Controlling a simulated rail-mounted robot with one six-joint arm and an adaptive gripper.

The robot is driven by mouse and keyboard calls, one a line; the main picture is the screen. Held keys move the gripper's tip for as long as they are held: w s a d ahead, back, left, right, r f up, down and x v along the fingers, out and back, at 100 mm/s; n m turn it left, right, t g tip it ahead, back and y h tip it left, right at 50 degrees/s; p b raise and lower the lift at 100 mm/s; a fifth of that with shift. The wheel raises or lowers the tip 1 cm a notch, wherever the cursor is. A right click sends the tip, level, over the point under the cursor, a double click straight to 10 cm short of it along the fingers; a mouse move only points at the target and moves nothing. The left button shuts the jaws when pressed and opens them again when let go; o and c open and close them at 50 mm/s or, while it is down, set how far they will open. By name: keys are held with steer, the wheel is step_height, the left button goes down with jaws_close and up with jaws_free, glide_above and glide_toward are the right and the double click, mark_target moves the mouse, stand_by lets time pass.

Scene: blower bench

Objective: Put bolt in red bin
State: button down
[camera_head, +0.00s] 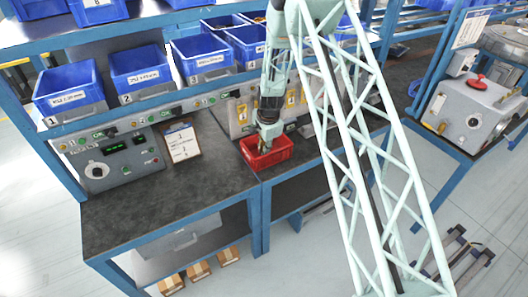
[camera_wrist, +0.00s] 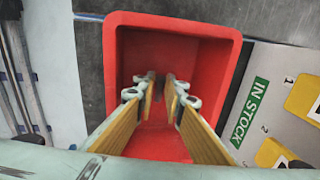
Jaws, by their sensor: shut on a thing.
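The red bin (camera_head: 274,163) stands on the dark bench top in the head view, and it fills the middle of the wrist view (camera_wrist: 111,70). My gripper (camera_head: 264,148) points down into the bin's opening. In the wrist view its two yellow-sided fingers (camera_wrist: 160,88) come close together over the bin's interior. The visible part of the bin floor looks empty.
A panel marked "IN STOCK" (camera_wrist: 250,105) with yellow pieces lies right of the bin in the wrist view. Several blue bins (camera_head: 70,92) stand on the shelf above the bench. A control box (camera_head: 118,160) and a framed sheet (camera_head: 181,142) stand left. The bench's left part (camera_head: 165,200) is clear.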

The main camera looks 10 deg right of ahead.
steer(key=shift+f, duration=0.15)
steer(key=c, duration=3)
jaws_free()
steer(key=shift+o, duration=0.2)
steer(key=v, duration=1.2)
steer(key=shift+r, duration=0.3)
